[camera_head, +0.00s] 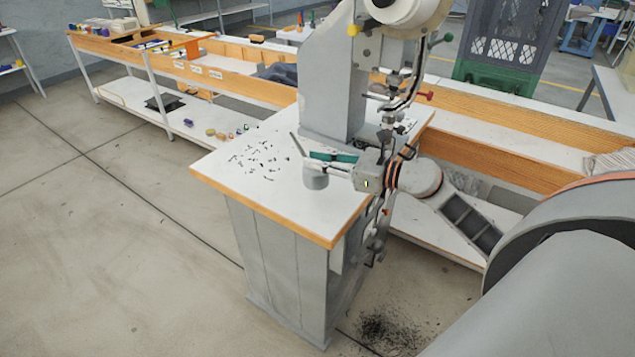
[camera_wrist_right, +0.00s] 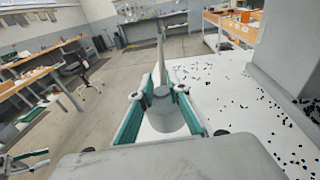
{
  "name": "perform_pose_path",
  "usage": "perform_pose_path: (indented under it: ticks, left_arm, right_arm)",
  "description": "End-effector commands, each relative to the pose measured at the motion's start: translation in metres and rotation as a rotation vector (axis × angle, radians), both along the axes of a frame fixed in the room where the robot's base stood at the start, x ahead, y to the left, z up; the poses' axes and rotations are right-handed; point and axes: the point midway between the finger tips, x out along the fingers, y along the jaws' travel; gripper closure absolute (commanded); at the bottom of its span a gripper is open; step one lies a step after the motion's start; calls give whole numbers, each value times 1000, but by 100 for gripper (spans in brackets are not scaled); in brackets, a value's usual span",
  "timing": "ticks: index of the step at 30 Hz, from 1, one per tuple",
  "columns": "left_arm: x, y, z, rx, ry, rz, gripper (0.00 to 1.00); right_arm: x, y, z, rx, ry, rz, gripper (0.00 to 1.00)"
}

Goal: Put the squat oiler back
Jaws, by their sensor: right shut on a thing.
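The squat oiler (camera_head: 316,177) is a small grey can with a thin slanted spout. It is at the right gripper's fingertips, over the white top of the press table (camera_head: 232,172). My right gripper (camera_head: 329,165) reaches in from the right and is shut on the oiler. In the right wrist view the oiler (camera_wrist_right: 168,112) sits between the teal fingers, spout pointing up and away. Whether its base touches the table I cannot tell. Part of my left gripper (camera_wrist_right: 28,160) shows small at the lower left of the right wrist view; its opening is unclear.
The grey press column (camera_head: 332,85) rises behind the gripper, with its head and linkage (camera_head: 395,110) close by. Small dark bits (camera_head: 262,158) litter the table top. A long wood-edged bench (camera_head: 235,65) runs behind. The table's front left is clear.

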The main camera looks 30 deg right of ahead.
Motion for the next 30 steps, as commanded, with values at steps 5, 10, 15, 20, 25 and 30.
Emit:
perform_pose_path:
  ticks: [5, 10, 15, 20, 25, 30]
  left_arm:
    - [0, 0, -4, 0, 1, 0, 60]
    - [0, 0, -8, 0, 0, 0, 60]
    - [-1, 0, -11, 0, 1, 0, 60]
    - [-1, 0, -11, 0, 0, 0, 60]
    - [0, 0, -11, 0, 0, 0, 60]
    - [-1, 0, -13, 0, 1, 0, 60]
  right_arm:
    - [0, 0, -16, 1, -2, -1, 100]
    - [0, 0, -36, 2, 0, -1, 100]
    - [0, 0, -56, 2, -1, -2, 100]
    - [0, 0, -58, -1, -3, -1, 100]
    - [0, 0, -58, -1, -3, 0, 100]
    - [0, 0, -61, 0, -1, 0, 67]
